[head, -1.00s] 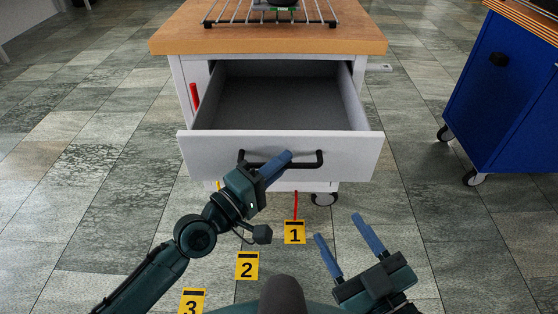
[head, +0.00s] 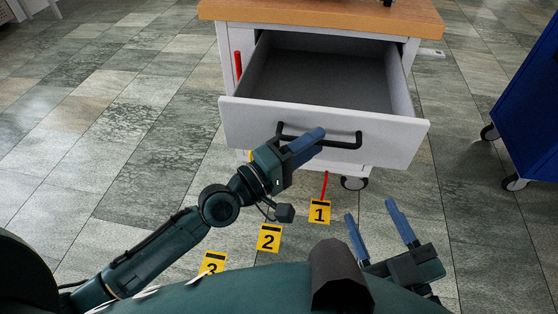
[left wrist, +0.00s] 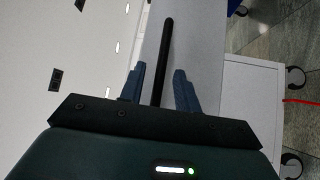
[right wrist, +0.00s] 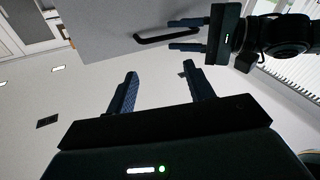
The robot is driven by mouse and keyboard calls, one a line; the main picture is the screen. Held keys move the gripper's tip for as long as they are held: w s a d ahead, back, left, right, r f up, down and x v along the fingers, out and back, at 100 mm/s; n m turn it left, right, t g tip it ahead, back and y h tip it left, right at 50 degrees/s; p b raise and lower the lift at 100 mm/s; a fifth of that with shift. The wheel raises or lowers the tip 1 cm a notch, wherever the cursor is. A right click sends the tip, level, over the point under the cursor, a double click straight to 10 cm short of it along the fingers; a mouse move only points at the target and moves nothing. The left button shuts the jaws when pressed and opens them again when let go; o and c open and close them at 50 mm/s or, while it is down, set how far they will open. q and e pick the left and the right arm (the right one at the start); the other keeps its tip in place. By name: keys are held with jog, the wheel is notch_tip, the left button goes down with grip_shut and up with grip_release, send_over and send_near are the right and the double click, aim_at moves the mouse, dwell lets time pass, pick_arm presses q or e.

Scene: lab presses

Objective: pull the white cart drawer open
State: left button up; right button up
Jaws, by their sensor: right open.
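The white cart drawer (head: 385,138) stands pulled out, its empty grey inside showing in the head view. Its black handle (head: 345,144) is on the front panel. My left gripper (head: 314,138) is at the handle's left part. In the left wrist view the handle bar (left wrist: 164,50) lies between the spread fingers, with a gap on both sides. The right wrist view also shows the left fingers (right wrist: 172,33) apart beside the handle. My right gripper (head: 370,208) is open and empty, low in front of the drawer and right of the left one.
The cart has a wooden top (head: 300,12) and a caster (head: 354,183). A blue cabinet (head: 530,110) on casters stands at the right. Yellow number markers (head: 268,238) lie on the tiled floor. The floor left of the cart is clear.

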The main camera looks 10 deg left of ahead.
pick_arm(q)
jog(key=b+v, duration=0.1)
jog(key=v, duration=1)
jog(key=shift+s+a+b, duration=0.2)
jog(key=shift+a+b, duration=0.05)
jog(key=shift+b, duration=0.15)
